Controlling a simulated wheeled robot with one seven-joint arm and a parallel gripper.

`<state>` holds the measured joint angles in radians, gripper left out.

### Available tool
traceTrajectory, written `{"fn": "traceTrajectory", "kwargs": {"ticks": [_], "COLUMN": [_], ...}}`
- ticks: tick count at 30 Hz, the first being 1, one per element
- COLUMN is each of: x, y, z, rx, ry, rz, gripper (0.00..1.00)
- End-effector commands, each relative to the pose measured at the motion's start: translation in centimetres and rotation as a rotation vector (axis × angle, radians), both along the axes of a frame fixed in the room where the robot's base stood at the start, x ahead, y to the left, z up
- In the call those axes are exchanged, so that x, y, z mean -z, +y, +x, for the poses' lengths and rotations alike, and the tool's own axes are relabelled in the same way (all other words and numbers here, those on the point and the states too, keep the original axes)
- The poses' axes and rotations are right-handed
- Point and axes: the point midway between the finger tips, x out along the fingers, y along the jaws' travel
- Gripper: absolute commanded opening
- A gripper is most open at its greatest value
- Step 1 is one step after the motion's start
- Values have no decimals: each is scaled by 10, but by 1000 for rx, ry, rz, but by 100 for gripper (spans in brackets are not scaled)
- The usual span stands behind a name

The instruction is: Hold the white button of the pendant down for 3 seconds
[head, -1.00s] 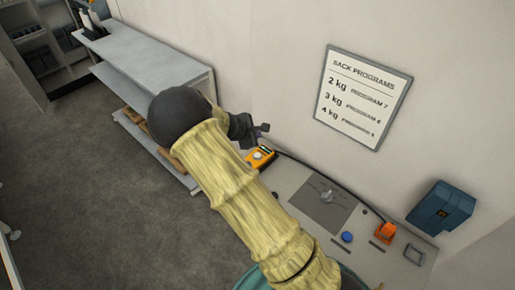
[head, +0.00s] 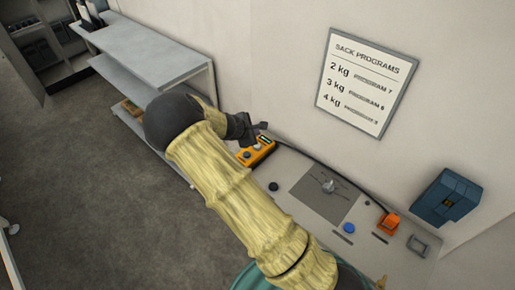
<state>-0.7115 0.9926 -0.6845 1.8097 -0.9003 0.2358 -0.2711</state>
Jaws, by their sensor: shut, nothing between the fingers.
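The pendant (head: 259,152) is an orange-yellow box with a small dark display. It lies at the far left end of the grey table (head: 305,212), by the wall. A small pale spot shows on its near part, but I cannot tell whether it is the white button. My gripper (head: 262,127) is dark and shut with nothing in it. In the picture its fingers are just above the pendant's far end; I cannot tell whether they touch it.
A dark knob (head: 273,186), a blue button (head: 348,228) and an orange device (head: 389,223) are on the table. A blue box (head: 446,199) and a sack-programs sign (head: 366,82) hang on the wall. A grey shelf (head: 155,52) stands at the left.

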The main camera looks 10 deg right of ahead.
Motion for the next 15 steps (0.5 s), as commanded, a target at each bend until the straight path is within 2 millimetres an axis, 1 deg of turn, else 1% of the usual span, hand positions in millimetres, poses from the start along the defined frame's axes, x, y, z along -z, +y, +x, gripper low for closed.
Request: {"fn": "traceTrajectory", "kwargs": {"ticks": [1, 6, 10, 15], "x": [11, 30, 36, 37], "y": [0, 0, 0, 0], "z": [0, 0, 0, 0], "rx": [-1, -1, -1, -1], "ry": [1, 1, 1, 0], "rz": [-2, 0, 0, 1], "gripper": [0, 0, 0, 0]}}
